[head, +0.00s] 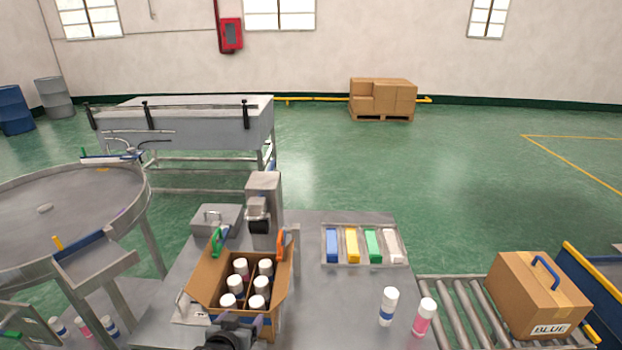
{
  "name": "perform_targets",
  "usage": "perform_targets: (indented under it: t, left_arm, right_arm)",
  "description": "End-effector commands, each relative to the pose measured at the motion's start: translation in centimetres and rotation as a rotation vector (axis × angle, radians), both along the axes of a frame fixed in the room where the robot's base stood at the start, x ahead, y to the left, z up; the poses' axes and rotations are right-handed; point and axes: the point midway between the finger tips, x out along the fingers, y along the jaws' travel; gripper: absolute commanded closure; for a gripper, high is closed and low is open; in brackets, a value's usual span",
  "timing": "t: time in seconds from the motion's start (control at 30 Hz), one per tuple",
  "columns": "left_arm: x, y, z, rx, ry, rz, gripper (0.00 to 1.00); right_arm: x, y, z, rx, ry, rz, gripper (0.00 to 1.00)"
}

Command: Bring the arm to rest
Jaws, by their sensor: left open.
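My left gripper (237,321) is at the bottom of the head view, at the near side of an open cardboard box (206,276). Its two fingertips stand apart and nothing shows held between them. The box holds several white-capped cans (236,284) standing in divided cells. The gripper partly covers the near edge of the box. I cannot tell whether it touches the box. My right gripper is not in view.
A grey press (263,200) stands behind the box. A tray (364,264) of coloured blocks lies right of it. A blue-banded can (388,306) and a pink can (424,317) stand near a roller conveyor (462,312) bearing a closed carton (535,295) marked BLUE. A round table (60,205) is at left.

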Motion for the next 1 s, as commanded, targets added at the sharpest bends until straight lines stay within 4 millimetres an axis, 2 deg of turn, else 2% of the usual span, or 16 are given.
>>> perform_targets:
  t: [0.03, 0.13, 0.2, 0.3, 0.4, 0.57, 0.7, 0.8, 0.87, 0.9, 0.93, 1.0]
  left_arm:
    - [-1.1, 0.1, -2.1, 0.002, 0.035, 0.000, 0.19]
    - [-4.2, 0.3, -6.5, 0.008, 0.112, 0.001, 0.19]
    - [-7.8, 0.5, -9.7, 0.012, 0.168, -0.004, 0.19]
    - [-13.7, 0.5, -12.8, 0.019, 0.261, -0.019, 0.19]
    - [-19.0, 0.4, -14.3, 0.024, 0.351, -0.037, 0.19]
    - [-25.8, 0.2, -14.4, 0.037, 0.476, -0.069, 0.19]
    - [-30.9, 0.0, -12.8, 0.051, 0.576, -0.100, 0.19]
    - [-33.0, -0.1, -10.3, 0.065, 0.620, -0.121, 0.19]
    - [-33.6, -0.1, -8.5, 0.077, 0.636, -0.133, 0.19]
    - [-34.2, -0.1, -8.0, 0.085, 0.664, -0.140, 0.19]
    - [-34.9, 0.0, -8.2, 0.091, 0.701, -0.143, 0.19]
    - [-35.1, 0.0, -6.1, 0.092, 0.714, -0.143, 0.19]
  right_arm:
    - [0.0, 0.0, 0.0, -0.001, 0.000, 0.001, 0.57]
    - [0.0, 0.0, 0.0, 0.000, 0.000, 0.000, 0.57]
    - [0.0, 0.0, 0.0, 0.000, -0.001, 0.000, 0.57]
    - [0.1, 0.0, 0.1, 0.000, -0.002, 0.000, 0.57]
    - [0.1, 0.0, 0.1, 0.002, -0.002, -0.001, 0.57]
    - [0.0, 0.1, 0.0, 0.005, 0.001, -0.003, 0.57]
    - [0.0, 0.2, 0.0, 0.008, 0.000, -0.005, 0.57]
    - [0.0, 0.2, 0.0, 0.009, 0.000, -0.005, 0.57]
    - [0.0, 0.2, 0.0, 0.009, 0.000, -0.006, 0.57]
    - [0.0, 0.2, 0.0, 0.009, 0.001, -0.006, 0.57]
    - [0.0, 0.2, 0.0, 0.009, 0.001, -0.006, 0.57]
    - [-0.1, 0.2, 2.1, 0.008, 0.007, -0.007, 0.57]
